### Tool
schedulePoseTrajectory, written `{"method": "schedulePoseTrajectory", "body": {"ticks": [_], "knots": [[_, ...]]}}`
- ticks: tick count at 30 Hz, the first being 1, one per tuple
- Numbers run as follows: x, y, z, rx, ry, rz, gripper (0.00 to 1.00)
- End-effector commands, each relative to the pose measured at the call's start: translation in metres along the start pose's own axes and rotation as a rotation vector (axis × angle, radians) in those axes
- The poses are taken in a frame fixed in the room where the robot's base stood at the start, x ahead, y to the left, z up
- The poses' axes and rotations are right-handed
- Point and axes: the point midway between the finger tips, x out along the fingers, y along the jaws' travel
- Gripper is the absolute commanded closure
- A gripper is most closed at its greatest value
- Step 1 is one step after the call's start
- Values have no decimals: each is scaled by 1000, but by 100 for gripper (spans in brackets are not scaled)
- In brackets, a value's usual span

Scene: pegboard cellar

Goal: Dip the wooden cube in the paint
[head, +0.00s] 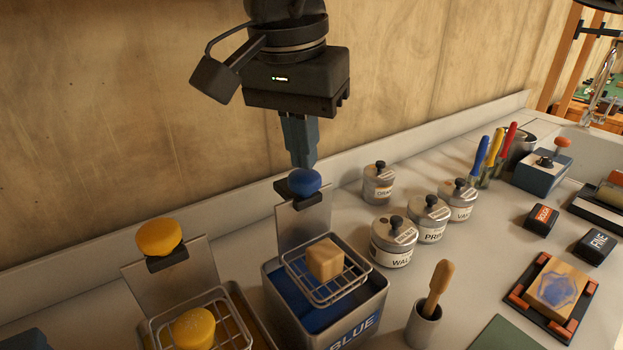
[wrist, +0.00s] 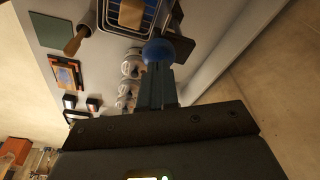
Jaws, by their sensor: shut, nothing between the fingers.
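The wooden cube (head: 325,259) sits in a wire basket (head: 341,291) over the blue paint tank (head: 355,318). The basket is near the tank's top, and blue paint (head: 295,299) shows below it. A plate behind the tank carries a black bracket with a round blue knob (head: 304,182). My gripper (head: 304,164) is shut and empty, pointing down with its fingertips just above or behind the blue knob; I cannot tell if they touch. In the wrist view the knob (wrist: 158,51) lies at the fingertips, and the cube (wrist: 131,14) shows at the top edge.
A similar yellow tank with a yellow knob (head: 159,237) and a yellow piece (head: 194,328) in its basket (head: 225,313) stands left. Several lidded jars (head: 394,242) and a cup with a wooden-handled tool (head: 424,324) stand right. The wall is close behind.

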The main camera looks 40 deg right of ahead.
Motion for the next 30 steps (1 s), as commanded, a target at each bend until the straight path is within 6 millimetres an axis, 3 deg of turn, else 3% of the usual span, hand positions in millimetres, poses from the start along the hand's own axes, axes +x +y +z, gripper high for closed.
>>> {"method": "schedulePoseTrajectory", "body": {"ticks": [30], "knots": [[33, 0, 7, 0, 0, 1, 100]]}}
